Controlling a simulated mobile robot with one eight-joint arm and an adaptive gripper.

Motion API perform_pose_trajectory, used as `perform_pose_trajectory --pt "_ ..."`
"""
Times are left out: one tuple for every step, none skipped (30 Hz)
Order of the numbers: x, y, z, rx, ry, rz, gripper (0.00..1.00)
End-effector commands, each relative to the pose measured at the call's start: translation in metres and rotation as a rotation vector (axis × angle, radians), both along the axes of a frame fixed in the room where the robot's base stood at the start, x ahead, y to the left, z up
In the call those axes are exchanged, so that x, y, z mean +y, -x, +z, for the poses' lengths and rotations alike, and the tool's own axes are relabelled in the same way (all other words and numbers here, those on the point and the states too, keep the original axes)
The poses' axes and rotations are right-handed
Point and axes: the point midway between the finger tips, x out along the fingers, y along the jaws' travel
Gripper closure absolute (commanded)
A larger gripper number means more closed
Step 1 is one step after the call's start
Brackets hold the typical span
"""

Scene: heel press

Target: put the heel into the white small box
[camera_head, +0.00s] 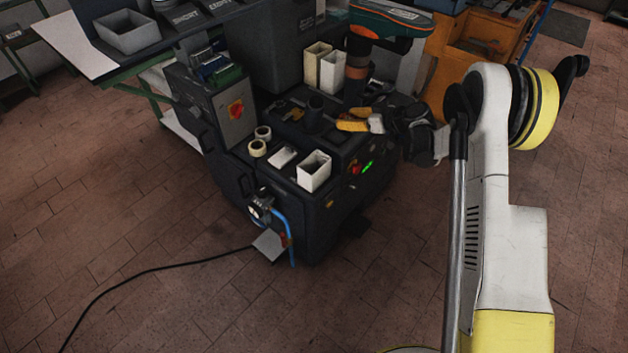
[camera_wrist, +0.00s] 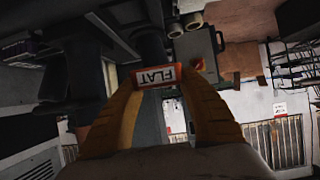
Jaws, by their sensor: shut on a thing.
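My gripper (camera_head: 350,120), with yellow-orange fingers, is over the right part of the dark machine top. It also shows in the wrist view (camera_wrist: 158,82), shut on the heel (camera_wrist: 157,75), a small piece with a white face lettered FLAT and an orange edge. In the head view I cannot make out the heel clearly at the fingers. The white small box (camera_head: 314,172) stands upright and open-topped at the machine's front corner, nearer the camera than my gripper and to its left. The gripper is apart from the box. The bottom of the box's inside is hidden.
Two cream rolls (camera_head: 258,147) and a flat white piece (camera_head: 283,156) lie left of the box. A control box (camera_head: 235,110) rises at the left. A cable crosses the floor.

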Motion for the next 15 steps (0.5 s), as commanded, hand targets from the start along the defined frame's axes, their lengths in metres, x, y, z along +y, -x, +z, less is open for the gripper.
perform_pose_trajectory --pt "0.004 -0.001 -0.004 0.0 0.0 0.015 0.83" --pt "0.007 -0.001 -0.007 0.0 0.0 0.021 0.83" --pt "0.013 0.002 -0.011 0.001 0.0 0.027 0.83" --pt "0.018 0.004 -0.014 0.0 0.0 0.03 0.83" --pt "0.023 0.007 -0.019 0.0 0.0 0.031 0.83" --pt "0.032 0.012 -0.025 0.0 0.0 0.031 0.83" --pt "0.039 0.016 -0.03 0.001 0.0 0.031 0.83" --pt "0.046 0.019 -0.035 0.001 -0.001 0.03 0.83" --pt "0.055 0.025 -0.041 0.0 0.0 0.03 0.83" --pt "0.062 0.028 -0.046 0.001 0.001 0.03 0.83" --pt "0.067 0.031 -0.05 0.0 0.001 0.029 0.83" --pt "0.076 0.036 -0.056 0.001 0.001 0.03 0.83" --pt "0.081 0.039 -0.059 0.001 0.001 0.03 0.83" --pt "0.086 0.041 -0.062 0.0 0.001 0.027 0.83" --pt "0.092 0.045 -0.066 0.0 0.0 0.027 0.83"
